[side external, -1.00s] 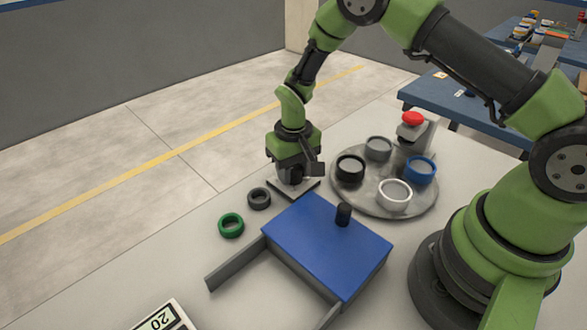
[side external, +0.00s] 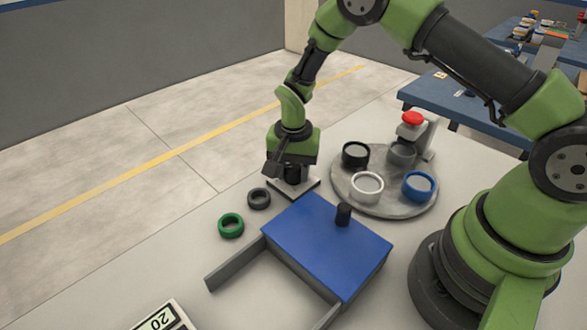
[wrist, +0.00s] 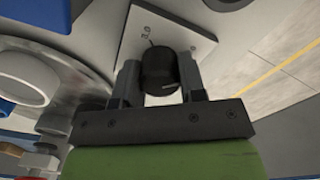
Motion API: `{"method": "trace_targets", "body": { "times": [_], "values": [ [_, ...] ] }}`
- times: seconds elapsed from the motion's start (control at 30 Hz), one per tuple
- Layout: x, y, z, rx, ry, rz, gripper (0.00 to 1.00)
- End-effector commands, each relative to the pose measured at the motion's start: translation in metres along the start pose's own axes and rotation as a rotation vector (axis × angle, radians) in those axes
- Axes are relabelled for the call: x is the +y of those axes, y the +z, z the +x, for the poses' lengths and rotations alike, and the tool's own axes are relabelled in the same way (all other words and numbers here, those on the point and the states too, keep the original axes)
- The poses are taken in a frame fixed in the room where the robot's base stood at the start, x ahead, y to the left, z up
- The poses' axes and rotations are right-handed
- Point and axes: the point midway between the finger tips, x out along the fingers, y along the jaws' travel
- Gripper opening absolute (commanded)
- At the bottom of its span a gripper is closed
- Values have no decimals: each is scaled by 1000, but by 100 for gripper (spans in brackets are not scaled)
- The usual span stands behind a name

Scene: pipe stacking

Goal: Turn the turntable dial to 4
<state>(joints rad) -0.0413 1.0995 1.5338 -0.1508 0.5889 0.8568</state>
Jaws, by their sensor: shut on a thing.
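The dial has a black round knob (wrist: 158,66) on a pale square plate (wrist: 168,28); the plate also shows in the side view (side external: 305,190). My gripper (wrist: 158,78) points down at the dial with a finger on either side of the knob, shut on it. Small dark marks show on the plate, too small to read for certain. The round grey turntable (side external: 390,203) carries a black cup (side external: 355,154) at the back left, a grey cup (side external: 401,155) at the back right, a blue-rimmed cup (side external: 418,187) at the right and a white cup (side external: 367,187) at the front left.
A blue box (side external: 325,245) with a black knob stands in front of the dial. A dark grey ring (side external: 259,198) and a green ring (side external: 231,225) lie to its left. A red button (side external: 412,118) stands behind the turntable. A scale display (side external: 165,318) shows at the front edge.

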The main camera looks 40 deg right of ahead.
Motion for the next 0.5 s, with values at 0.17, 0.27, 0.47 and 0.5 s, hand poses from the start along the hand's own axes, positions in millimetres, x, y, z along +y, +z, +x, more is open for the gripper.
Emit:
{"method": "trace_targets", "body": {
  "times": [0.17,0.27,0.47,0.5],
  "values": [
    [1,1,0,-4,4,29,14],
    [1,1,0,-4,4,35,14],
    [1,1,0,-4,4,36,14],
    [1,1,0,-4,3,36,14]
  ]
}}
